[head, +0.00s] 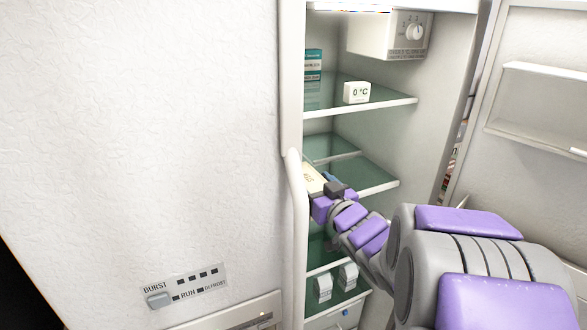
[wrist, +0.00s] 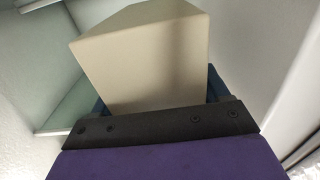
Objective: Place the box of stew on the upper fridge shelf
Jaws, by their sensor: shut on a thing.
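My gripper (head: 334,188) is shut on a cream-coloured box, taken to be the box of stew (head: 313,178), partly hidden by the fridge's edge in the head view. The box (wrist: 150,60) fills the middle of the wrist view, between the dark blue fingers (wrist: 215,85). The gripper is inside the open fridge opening, near the middle glass shelf (head: 372,172). The upper fridge shelf (head: 375,100) is above the gripper. It holds a teal and white box (head: 313,66) at the left and a white 0 °C thermometer block (head: 357,93) near its front.
A closed white door (head: 150,130) with a handle (head: 297,210) stands on the left. The open fridge door (head: 535,110) is on the right. A control box (head: 390,38) hangs above the upper shelf. Lower down, small white items (head: 335,282) sit on another shelf.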

